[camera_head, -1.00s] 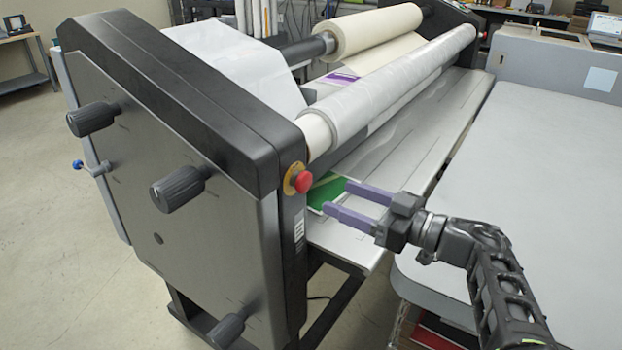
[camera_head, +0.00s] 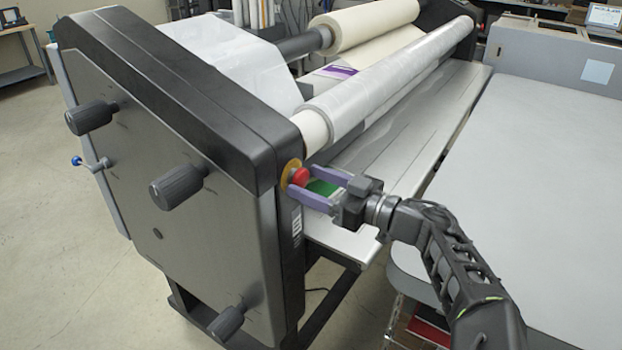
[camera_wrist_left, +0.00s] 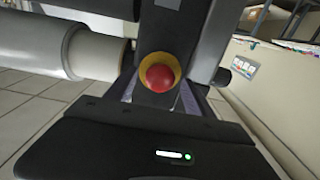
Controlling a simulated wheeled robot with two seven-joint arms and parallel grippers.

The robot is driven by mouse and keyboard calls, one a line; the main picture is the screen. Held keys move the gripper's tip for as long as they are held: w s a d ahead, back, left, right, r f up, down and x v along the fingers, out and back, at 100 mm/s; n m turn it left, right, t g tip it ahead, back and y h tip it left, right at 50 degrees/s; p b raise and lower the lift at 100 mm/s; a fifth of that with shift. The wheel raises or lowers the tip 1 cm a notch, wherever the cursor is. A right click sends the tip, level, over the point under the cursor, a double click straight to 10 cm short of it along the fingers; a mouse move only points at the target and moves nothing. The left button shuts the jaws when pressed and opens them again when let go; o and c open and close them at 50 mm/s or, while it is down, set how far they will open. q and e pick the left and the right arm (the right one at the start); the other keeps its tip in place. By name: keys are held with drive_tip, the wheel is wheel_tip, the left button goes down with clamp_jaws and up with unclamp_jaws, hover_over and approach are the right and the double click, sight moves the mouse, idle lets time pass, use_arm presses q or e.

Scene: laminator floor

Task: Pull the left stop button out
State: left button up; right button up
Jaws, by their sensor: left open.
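The left stop button (camera_head: 299,176) is a red mushroom knob on a yellow ring (camera_head: 287,170), set on the end face of the laminator's dark side housing. In the left wrist view the red button (camera_wrist_left: 159,77) is near the middle, facing the camera. My left gripper (camera_head: 301,181) is open, its two purple fingers pointing at the housing with tips on either side of the button. In the left wrist view the fingers (camera_wrist_left: 158,95) show partly, left and right below the button. I see no clear contact between fingers and button. My right gripper is out of view.
The laminator's side panel (camera_head: 180,235) carries several black knobs. A film-wrapped roller (camera_head: 390,80) and the feed table (camera_head: 410,130) run away behind my gripper. A large grey table (camera_head: 520,170) stands at the right. Open floor (camera_head: 60,260) lies at the left.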

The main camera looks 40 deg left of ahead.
use_arm(q)
drive_tip(key=shift+a, duration=0.15)
drive_tip(key=shift+c, duration=0.3)
clamp_jaws()
idle(0.3)
idle(0.4)
